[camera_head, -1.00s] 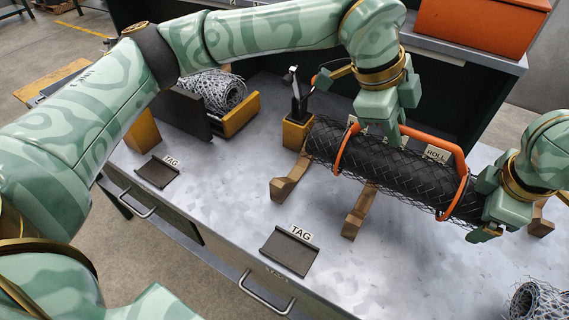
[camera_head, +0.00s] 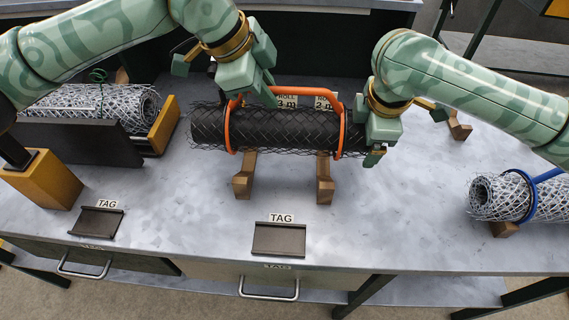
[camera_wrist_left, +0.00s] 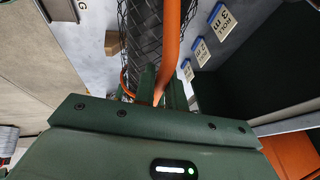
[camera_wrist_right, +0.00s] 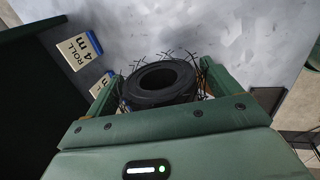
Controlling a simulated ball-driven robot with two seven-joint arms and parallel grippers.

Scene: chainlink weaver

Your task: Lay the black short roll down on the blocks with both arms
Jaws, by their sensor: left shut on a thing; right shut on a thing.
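The black roll (camera_head: 265,128) of dark mesh lies level across and over two brown wooden blocks (camera_head: 243,178) (camera_head: 325,180). I cannot tell whether it touches them. An orange hoop handle (camera_head: 232,125) spans the roll. My left gripper (camera_head: 266,97) is shut on the handle's top bar; the left wrist view shows the orange bar (camera_wrist_left: 170,45) between its fingers. My right gripper (camera_head: 374,143) is shut on the roll's right end. In the right wrist view its fingers flank the round black end (camera_wrist_right: 160,83).
A grey mesh roll (camera_head: 90,105) sits in a holder at left beside a yellow block (camera_head: 42,180). Another grey roll (camera_head: 500,197) with a blue handle lies at right. A tag plate (camera_head: 279,239) lies in front. Bare table lies right of the blocks.

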